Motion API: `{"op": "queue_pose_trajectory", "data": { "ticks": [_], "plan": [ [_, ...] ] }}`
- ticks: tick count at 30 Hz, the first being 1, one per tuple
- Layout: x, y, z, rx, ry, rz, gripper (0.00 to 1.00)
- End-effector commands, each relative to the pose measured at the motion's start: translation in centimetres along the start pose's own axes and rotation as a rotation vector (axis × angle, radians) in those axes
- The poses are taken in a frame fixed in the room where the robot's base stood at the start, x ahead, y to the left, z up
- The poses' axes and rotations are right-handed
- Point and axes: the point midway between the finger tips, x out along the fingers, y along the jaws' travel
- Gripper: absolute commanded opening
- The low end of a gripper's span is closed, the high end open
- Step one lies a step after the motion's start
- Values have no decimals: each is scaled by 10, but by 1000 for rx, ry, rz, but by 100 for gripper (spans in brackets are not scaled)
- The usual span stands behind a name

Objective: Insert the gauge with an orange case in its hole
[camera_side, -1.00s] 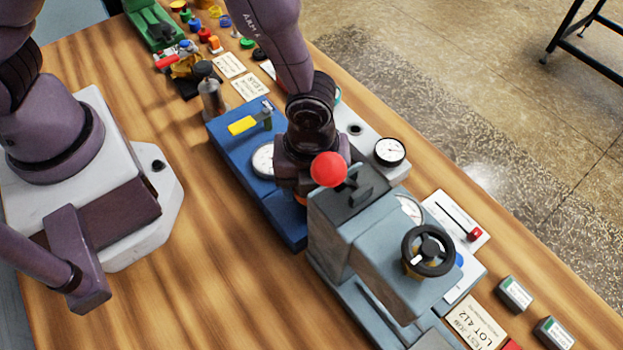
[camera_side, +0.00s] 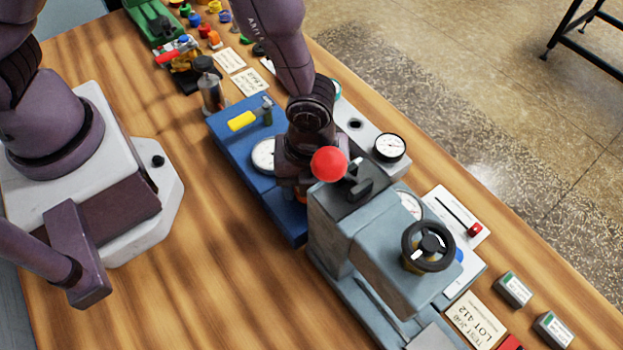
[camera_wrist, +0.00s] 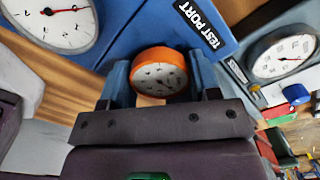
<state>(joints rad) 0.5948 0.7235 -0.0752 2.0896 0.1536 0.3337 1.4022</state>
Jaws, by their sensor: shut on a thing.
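The gauge with an orange case (camera_wrist: 158,72) shows in the wrist view with its white dial facing the camera. It sits between the two blue fingers of my gripper (camera_wrist: 160,82), which is shut on it. The wrist view shows a "TEST PORT" label (camera_wrist: 202,24) on a blue surface just beyond the gauge. I cannot make out the gauge's hole or the gauge's lower end.
The grey machine with a black handwheel (camera_side: 428,246) and a red ball knob (camera_side: 328,163) stands close to my gripper. A large white dial (camera_side: 264,155) is on the blue unit. A black-rimmed gauge (camera_side: 390,147) stands behind. The wooden table is clear at the front left.

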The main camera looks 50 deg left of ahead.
Motion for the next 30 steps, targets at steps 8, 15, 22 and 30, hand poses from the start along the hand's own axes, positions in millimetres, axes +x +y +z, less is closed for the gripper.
{"op": "queue_pose_trajectory", "data": {
  "ticks": [8,15,22,30],
  "plan": [
    [2,0,0,1,0,-1,66],
    [2,0,0,1,0,-1,86],
    [2,0,0,1,0,0,100],
    [-6,-1,0,0,1,-3,100]
  ]
}}
